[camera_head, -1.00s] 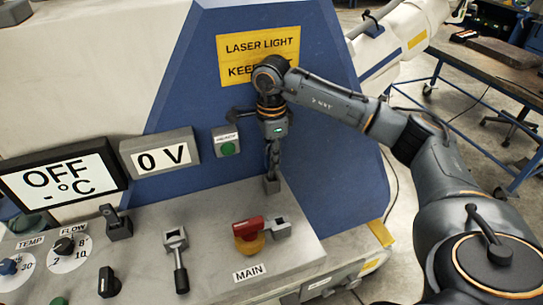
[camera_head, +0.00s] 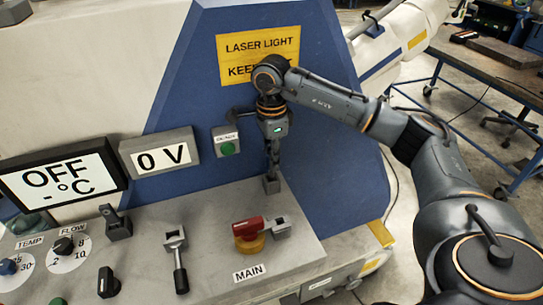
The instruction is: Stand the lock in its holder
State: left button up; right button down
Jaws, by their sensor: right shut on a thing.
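My right gripper (camera_head: 272,168) points straight down over the back right part of the control panel. It is shut on a small grey block, which I take to be the lock (camera_head: 271,185). The block is at the fingertips, low against the panel top; I cannot tell whether it touches the panel or sits in anything. A grey bracket-like piece (camera_head: 281,228) stands beside the red main switch (camera_head: 249,230), in front of the gripper; I cannot tell whether it is the holder. My left gripper is not in view.
The sloping panel (camera_head: 215,262) carries knobs, a lever (camera_head: 180,270) and a black switch (camera_head: 117,222). A blue housing with a yellow laser sign (camera_head: 258,46), a green button (camera_head: 227,148) and a voltage display (camera_head: 160,154) rises behind. A blue-framed workbench (camera_head: 490,75) stands at right.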

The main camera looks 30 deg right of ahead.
jog(key=shift+f+b, duration=1.25)
jog(key=shift+f, duration=0.3)
jog(key=c, duration=1.1)
grip_release()
notch_tip(320, 180, up, 12)
jog(key=shift+r, duration=0.1)
